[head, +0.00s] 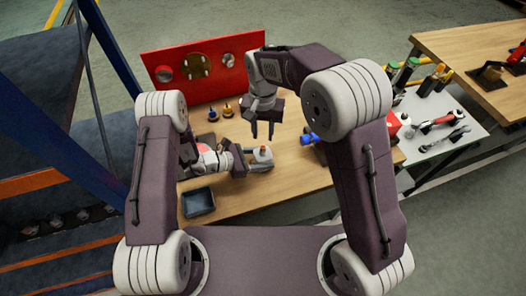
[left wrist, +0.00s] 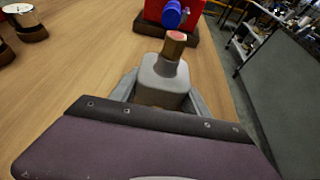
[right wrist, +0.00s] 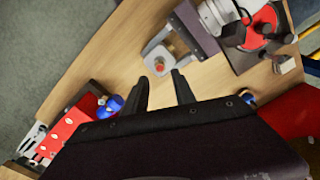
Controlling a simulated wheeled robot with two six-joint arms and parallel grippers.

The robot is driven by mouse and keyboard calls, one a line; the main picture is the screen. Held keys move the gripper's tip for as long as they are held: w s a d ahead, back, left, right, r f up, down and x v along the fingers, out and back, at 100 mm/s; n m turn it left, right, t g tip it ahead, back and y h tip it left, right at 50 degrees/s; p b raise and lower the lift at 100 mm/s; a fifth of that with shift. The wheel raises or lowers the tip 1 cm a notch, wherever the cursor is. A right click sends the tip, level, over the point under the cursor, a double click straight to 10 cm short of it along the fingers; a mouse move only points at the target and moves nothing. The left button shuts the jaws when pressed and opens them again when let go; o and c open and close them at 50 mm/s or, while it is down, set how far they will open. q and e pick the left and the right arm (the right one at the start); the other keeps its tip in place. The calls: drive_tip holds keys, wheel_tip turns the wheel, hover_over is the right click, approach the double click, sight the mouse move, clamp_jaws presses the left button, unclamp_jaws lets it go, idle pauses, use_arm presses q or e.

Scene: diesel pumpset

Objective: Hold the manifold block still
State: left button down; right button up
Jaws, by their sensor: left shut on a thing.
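The manifold block is a small light-grey block (head: 265,168) with a copper-coloured fitting standing on top. It is upright at the wooden bench. My left gripper (head: 257,160) is shut on it; in the left wrist view the fingers lie along both sides of the block (left wrist: 160,82), and the fitting sticks up clear. The block (right wrist: 155,57) also shows in the right wrist view, beyond my right fingertips. My right gripper (head: 262,136) points down above the bench, behind the block in the head view. Its fingers (right wrist: 160,82) are apart with nothing between them.
A red panel (head: 166,62) stands at the bench's back. A dark tray (head: 198,203) sits at the front left. A red unit with a blue cylinder (left wrist: 171,14) is beyond the block. Two small knobbed parts (head: 213,115) stand behind. A white side table (head: 440,145) holds tools.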

sight(263, 147)
wheel_tip(263, 147, down, 7)
drive_tip(key=shift+r, duration=0.15)
idle(0.9)
clamp_jaws()
